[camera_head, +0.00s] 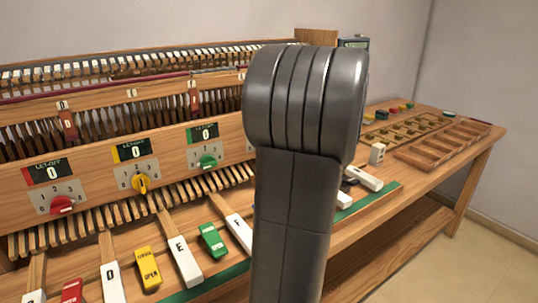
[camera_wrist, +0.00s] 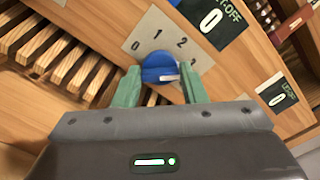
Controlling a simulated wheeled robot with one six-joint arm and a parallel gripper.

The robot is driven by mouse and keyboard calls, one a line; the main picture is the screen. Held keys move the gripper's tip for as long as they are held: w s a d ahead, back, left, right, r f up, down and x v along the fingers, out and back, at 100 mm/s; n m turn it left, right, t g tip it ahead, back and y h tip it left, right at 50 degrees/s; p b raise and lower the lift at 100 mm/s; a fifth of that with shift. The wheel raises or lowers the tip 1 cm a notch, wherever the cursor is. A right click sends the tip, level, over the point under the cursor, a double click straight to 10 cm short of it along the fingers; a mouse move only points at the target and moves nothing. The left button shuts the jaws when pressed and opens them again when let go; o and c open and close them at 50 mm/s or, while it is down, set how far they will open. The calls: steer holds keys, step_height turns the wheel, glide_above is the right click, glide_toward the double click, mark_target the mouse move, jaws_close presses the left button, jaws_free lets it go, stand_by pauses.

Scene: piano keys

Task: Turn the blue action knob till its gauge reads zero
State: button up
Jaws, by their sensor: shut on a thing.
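The blue knob (camera_wrist: 160,67) sits on a pale dial plate (camera_wrist: 150,38) marked 0, 1, 2 in the wrist view. A white mark on the knob points to the right. The two green fingers of my gripper (camera_wrist: 160,84) are shut on the knob, one on each side. In the head view, my arm hides the blue knob and my fingers.
Red (camera_head: 62,204), yellow (camera_head: 141,184) and green (camera_head: 207,161) knobs line the wooden panel to the left, under gauges. White lettered keys (camera_head: 185,262) and coloured blocks lie in front. A wooden tray (camera_head: 440,150) stands at the right end of the bench.

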steer(key=o, duration=1)
steer(key=v, duration=1.4)
steer(key=shift+a, duration=0.1)
steer(key=x, duration=1.4)
